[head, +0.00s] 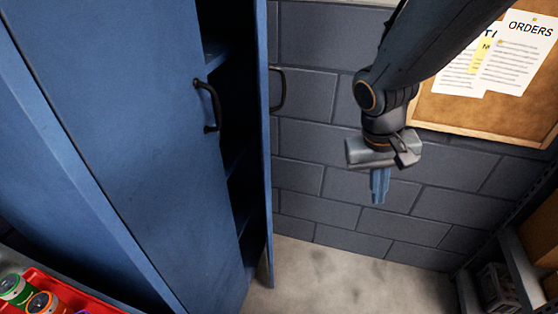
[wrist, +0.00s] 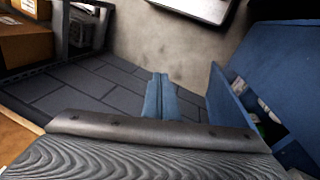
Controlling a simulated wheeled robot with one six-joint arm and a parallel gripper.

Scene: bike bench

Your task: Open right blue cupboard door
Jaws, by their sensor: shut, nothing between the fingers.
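The blue cupboard stands at the left in the head view. Its left door (head: 120,130) has a black handle (head: 208,106) and looks closed. The right door (head: 265,170) stands open, seen nearly edge-on, with its black handle (head: 278,88) on the side facing the wall bricks. The dark interior with shelves (head: 232,180) shows between the doors. My gripper (head: 379,188) is shut and empty, to the right of the right door and apart from it. In the wrist view my blue fingers (wrist: 160,97) are together, and the open door (wrist: 228,102) is at their right.
A grey brick wall (head: 340,180) is behind my gripper. A cork board with papers (head: 455,108) hangs at the upper right. A shelf with a crate (head: 497,287) is at the lower right. A red tray (head: 70,290) with cans is at the lower left. The floor (head: 350,280) between is clear.

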